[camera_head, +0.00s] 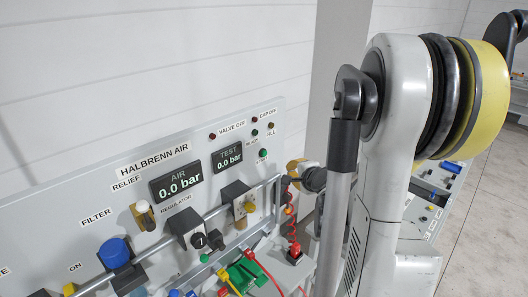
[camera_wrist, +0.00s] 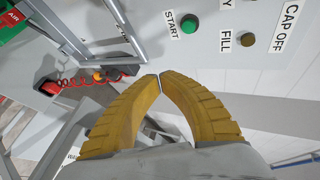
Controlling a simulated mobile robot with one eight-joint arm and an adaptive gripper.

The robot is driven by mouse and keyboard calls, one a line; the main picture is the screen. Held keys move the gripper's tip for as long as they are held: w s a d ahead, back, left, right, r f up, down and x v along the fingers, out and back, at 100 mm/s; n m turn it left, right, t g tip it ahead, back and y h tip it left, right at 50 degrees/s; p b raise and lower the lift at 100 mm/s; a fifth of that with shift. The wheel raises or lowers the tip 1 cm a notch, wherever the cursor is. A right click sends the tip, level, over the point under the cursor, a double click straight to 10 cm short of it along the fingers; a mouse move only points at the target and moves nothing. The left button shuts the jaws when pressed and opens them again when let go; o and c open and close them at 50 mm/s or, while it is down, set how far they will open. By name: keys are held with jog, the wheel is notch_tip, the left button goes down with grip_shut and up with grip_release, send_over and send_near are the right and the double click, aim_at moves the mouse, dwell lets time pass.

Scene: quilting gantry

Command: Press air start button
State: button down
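The START button (camera_wrist: 189,23) is a round green button on the light panel, beside its START label, at the top of the wrist view. In the head view, a small green button (camera_head: 263,153) sits at the panel's right end, below the other indicators; its label is too small to read. My gripper (camera_wrist: 159,77) has two ribbed yellow fingers with tips together and nothing between them. In the wrist view the tips lie below and left of the START button, apart from it. In the head view my arm covers much of the right side, and I cannot clearly make out the fingers.
A brownish FILL button (camera_wrist: 248,40) is right of START. The AIR display (camera_head: 176,183) and TEST display (camera_head: 227,155) read 0.0 bar. A grey frame rail (camera_wrist: 122,25) and a red coiled cord (camera_wrist: 88,82) lie left of my fingers. Pipework and valves stand before the panel.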

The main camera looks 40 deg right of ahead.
aim_at(264, 153)
jog(key=w, duration=0.8)
jog(key=shift+w+a, duration=0.4)
jog(key=shift+w, duration=0.15)
dwell(1.2)
jog(key=shift+w, duration=0.3)
jog(key=shift+w, duration=0.45)
dwell(0.6)
jog(key=shift+s, duration=0.1)
jog(key=shift+s+b, duration=0.4)
jog(key=shift+s, duration=0.45)
